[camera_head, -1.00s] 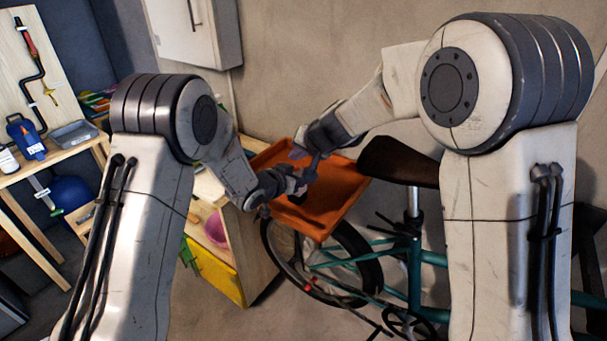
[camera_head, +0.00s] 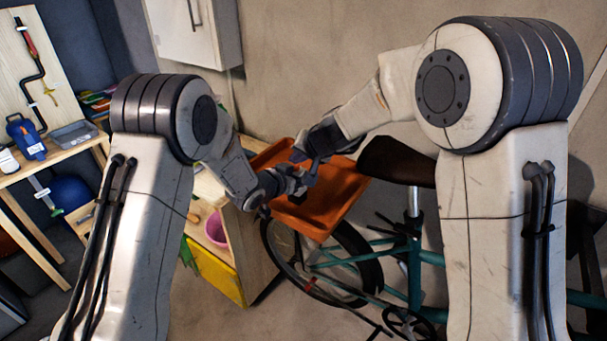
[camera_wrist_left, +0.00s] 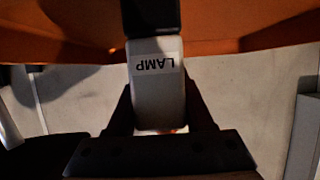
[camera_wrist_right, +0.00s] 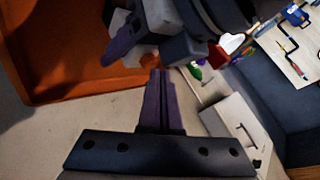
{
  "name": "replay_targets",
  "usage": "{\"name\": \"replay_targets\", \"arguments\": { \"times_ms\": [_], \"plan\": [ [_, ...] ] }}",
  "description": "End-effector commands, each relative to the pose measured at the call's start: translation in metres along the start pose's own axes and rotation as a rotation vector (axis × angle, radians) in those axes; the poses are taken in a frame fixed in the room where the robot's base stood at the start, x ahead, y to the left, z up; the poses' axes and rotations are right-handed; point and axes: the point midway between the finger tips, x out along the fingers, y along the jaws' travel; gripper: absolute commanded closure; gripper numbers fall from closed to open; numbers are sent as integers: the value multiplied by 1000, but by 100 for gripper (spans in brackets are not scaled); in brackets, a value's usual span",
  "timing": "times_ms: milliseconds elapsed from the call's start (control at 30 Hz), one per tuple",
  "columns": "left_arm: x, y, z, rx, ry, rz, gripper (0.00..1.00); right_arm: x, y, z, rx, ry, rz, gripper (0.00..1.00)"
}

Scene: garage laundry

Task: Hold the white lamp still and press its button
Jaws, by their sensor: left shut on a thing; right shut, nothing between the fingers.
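The white lamp (camera_wrist_left: 158,102), with an upside-down LAMP label, is held between the fingers of my left gripper (camera_wrist_left: 158,82) in the left wrist view. A dark part covers its top end there; I cannot tell what it is. In the head view my left gripper (camera_head: 292,183) is over the orange tray and the lamp is hard to make out. My right gripper (camera_head: 306,168) is beside it, very close. In the right wrist view my right gripper (camera_wrist_right: 160,76) is shut and empty, its tips just below the left gripper (camera_wrist_right: 130,38). The button is not clearly visible, nor whether anything touches it.
An orange tray (camera_head: 340,200) lies below both grippers. A teal bicycle (camera_head: 415,255) with a brown saddle (camera_head: 398,161) stands behind and right. A wooden unit with a yellow front (camera_head: 212,270) and a pink bowl (camera_head: 216,229) is at left. A workbench (camera_head: 70,150) is further left.

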Motion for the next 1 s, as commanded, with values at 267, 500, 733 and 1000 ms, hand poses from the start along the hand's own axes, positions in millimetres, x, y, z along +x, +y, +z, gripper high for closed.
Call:
{"name": "replay_targets", "arguments": {
  "times_ms": [267, 500, 733, 1000],
  "plan": [
    [0, 0, -1, 0, 1, 0, 100, 3, 2, 2, 0, -1, 1, 100],
    [0, 0, -1, 0, 1, 0, 100, 4, 3, 3, 0, 0, 1, 100],
    [0, 0, -1, 0, 2, 0, 100, 4, 3, 3, -1, 0, 0, 100],
    [0, 0, -1, 0, 2, 0, 100, -5, -4, -4, -3, 0, -2, 100]
  ]
}}
